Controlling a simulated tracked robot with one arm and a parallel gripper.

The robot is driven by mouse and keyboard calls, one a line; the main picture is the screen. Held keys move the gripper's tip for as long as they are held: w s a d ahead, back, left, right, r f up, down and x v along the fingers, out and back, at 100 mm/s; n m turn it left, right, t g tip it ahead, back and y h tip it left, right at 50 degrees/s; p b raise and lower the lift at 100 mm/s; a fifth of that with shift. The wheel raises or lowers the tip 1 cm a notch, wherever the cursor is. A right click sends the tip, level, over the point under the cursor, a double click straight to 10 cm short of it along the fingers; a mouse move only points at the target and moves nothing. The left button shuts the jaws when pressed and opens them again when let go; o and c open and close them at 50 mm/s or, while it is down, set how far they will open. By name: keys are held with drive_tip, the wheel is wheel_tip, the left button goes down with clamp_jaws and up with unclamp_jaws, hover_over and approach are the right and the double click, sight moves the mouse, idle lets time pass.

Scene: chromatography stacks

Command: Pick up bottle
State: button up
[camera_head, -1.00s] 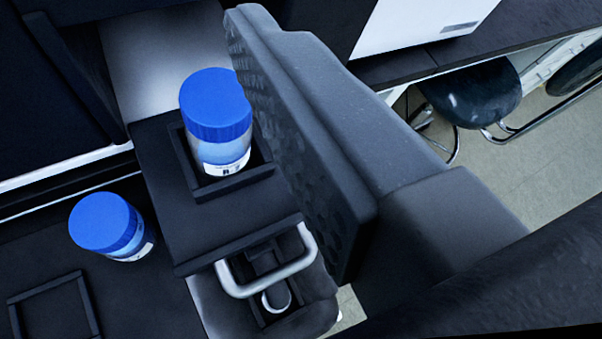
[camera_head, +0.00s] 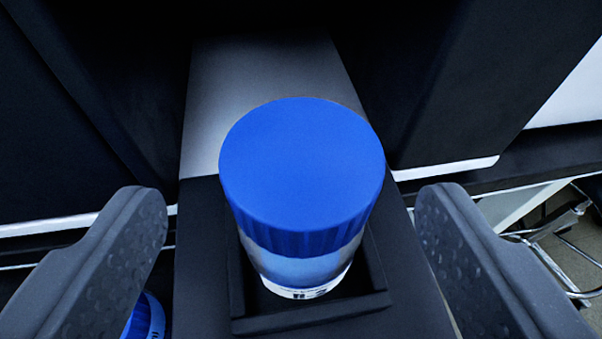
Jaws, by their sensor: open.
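A bottle with a wide blue screw cap (camera_head: 302,165) stands upright in a square black holder (camera_head: 310,320) on a narrow dark shelf. Below the cap, its clear body shows blue contents and a white label near the base. My gripper (camera_head: 290,215) is open, with one finger to the left of the bottle and one to the right. There is a gap on both sides, and neither finger appears to touch it. The bottle's far side is hidden by its cap.
A second blue-capped bottle (camera_head: 142,318) shows partly behind the left finger, lower left. Tall dark cabinets (camera_head: 460,70) stand behind on both sides, with a grey panel (camera_head: 265,75) between them. A stool's metal legs (camera_head: 560,235) show at far right.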

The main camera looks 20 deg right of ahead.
sight(301, 151)
drive_tip(key=shift+b+x, duration=0.6)
drive_tip(key=shift+x, duration=2.4)
drive_tip(key=shift+s+d+r, duration=0.1)
drive_tip(key=shift+d, duration=0.05)
drive_tip(key=c, duration=1.1)
